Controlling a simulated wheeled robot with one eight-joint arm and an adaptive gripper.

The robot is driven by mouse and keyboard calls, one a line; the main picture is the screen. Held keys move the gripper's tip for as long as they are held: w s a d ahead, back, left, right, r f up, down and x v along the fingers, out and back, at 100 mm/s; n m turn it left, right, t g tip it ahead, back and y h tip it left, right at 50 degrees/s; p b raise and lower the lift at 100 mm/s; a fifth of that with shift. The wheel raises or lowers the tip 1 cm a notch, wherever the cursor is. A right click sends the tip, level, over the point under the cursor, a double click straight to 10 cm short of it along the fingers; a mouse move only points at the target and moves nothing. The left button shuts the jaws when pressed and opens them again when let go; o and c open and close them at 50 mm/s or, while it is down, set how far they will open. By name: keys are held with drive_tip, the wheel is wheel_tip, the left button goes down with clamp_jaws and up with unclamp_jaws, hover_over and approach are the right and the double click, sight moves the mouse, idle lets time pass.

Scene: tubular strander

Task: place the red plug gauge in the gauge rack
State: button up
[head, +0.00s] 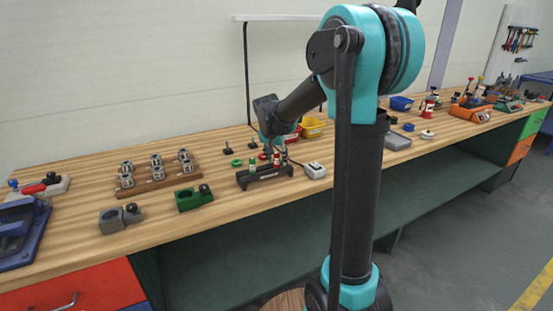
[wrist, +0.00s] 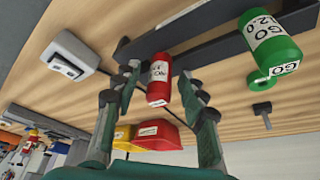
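The red plug gauge (wrist: 160,78) with a white label is upright at the dark gauge rack (wrist: 205,42) in the wrist view. Its lower end meets the rack, but the seat itself is hidden. My gripper (wrist: 163,84) has one finger on each side of the gauge, with a visible gap on both sides, so it looks open. In the head view my gripper (head: 274,148) is low over the black rack (head: 264,180), with the red gauge (head: 276,160) under it. A green plug gauge (wrist: 270,38) stands at the rack beside the red one.
A red bin (wrist: 160,134) and a yellow bin (head: 311,128) stand behind the rack. A white-grey box (head: 315,170) is right of it. A green block (head: 193,198) and a wooden holder with metal parts (head: 157,182) lie left. A green ring (head: 237,163) lies close by.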

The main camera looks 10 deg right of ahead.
drive_tip(key=v, duration=1.2)
drive_tip(key=s+d+f+n+y, duration=0.1)
drive_tip(key=s+d+f+n, duration=0.1)
drive_tip(key=s+f, duration=0.9)
drive_tip(key=s+d+f+n+y, duration=0.1)
drive_tip(key=s+d+f+n, duration=0.2)
drive_tip(key=s+f, duration=0.8)
drive_tip(key=s+d, duration=0.1)
drive_tip(key=s, duration=0.3)
drive_tip(key=shift+f, duration=0.25)
